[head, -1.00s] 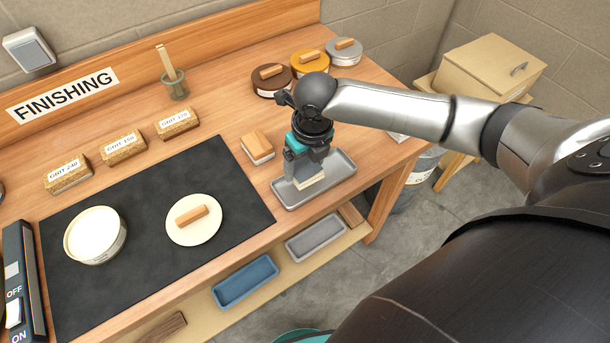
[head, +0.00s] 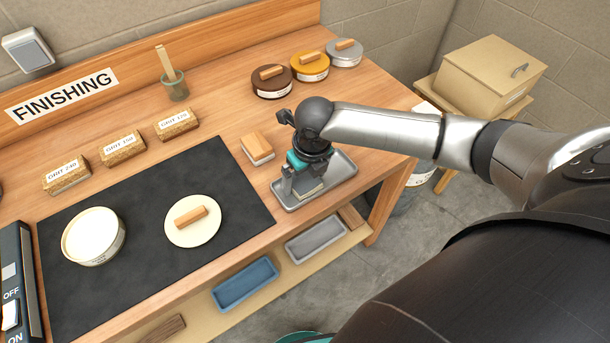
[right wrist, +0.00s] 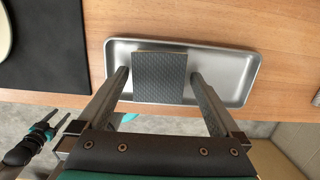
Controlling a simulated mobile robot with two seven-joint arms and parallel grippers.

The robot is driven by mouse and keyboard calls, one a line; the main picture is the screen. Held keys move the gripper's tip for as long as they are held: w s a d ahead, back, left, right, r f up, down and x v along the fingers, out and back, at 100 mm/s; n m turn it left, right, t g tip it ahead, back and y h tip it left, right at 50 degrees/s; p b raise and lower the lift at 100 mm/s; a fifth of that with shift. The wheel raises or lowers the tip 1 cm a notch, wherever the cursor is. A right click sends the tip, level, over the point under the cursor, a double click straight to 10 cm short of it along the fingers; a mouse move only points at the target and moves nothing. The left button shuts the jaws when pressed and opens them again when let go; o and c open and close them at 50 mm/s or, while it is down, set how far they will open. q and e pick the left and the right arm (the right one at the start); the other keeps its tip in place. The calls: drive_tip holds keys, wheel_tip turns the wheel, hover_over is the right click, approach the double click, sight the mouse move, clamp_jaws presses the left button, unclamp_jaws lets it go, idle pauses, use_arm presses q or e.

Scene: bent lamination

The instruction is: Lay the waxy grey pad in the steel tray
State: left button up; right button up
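The grey pad (right wrist: 160,76), square with a fine textured top, lies in the steel tray (right wrist: 232,62), left of its middle. In the head view the pad (head: 308,188) is partly hidden under my right gripper (head: 303,190). The tray (head: 340,167) is shallow, with a raised rim. In the right wrist view my right gripper (right wrist: 159,76) is open, one finger on each side of the pad, with a narrow gap at both sides. My left gripper (right wrist: 62,117) shows at the lower left of that view, fingers apart and empty, away from the tray.
A wood-topped block (head: 257,147) stands just left of the tray. A black mat (head: 140,255) bears an open round tin (head: 94,236) and a lid (head: 193,220). Several lidded tins stand at the back. Blue (head: 246,284) and grey (head: 316,238) trays sit on the lower shelf.

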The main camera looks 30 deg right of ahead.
sight(309, 186)
drive_tip(key=shift+r, duration=0.1)
wheel_tip(309, 186, up, 12)
drive_tip(key=s+p, duration=0.1)
drive_tip(key=p, duration=0.1)
drive_tip(key=shift+s, duration=0.4)
